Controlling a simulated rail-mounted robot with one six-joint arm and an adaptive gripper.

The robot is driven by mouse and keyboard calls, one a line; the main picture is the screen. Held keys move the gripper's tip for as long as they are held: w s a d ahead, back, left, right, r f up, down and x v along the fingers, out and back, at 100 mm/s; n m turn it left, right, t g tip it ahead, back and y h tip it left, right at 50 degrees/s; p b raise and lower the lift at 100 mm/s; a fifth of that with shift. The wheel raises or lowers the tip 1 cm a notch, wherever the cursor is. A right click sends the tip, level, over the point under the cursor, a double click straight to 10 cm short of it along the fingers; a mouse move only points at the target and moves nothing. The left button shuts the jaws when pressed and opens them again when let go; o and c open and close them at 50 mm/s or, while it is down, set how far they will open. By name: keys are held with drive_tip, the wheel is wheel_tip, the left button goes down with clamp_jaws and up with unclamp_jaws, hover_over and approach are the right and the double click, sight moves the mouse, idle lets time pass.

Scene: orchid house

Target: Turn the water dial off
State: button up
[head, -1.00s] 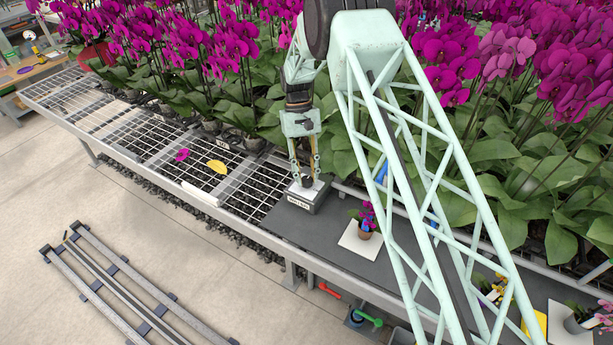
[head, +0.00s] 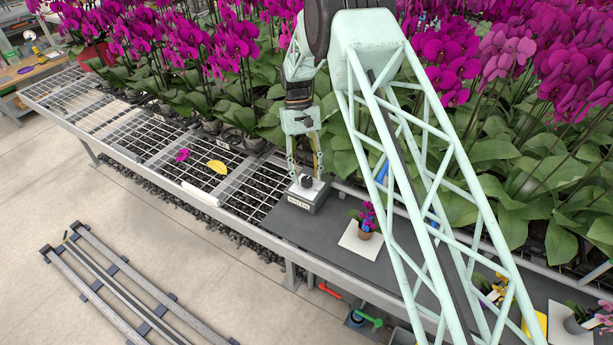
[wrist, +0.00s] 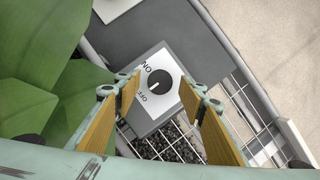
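The water dial is a black round knob (wrist: 160,84) on the white top of a small grey box (head: 305,198), at the edge of the dark bench mat. In the wrist view, ON and OFF labels are printed beside it. A short white mark on the knob points towards the OFF side, though its exact angle is hard to read. My gripper (head: 305,172) is just above the dial, pointing down. In the wrist view, its two tan-padded fingers are apart, one on each side of the knob, with visible gaps. Nothing is held.
Large orchid leaves (wrist: 45,75) crowd the left of the wrist view. A small potted orchid (head: 366,225) stands on a white tile (head: 352,243) to the dial's right. A yellow leaf (head: 217,167) and a magenta petal (head: 182,155) lie on the wire-mesh bench to the left.

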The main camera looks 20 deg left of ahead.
drive_tip(key=v, duration=1.1)
drive_tip(key=shift+r, duration=0.1)
idle(0.4)
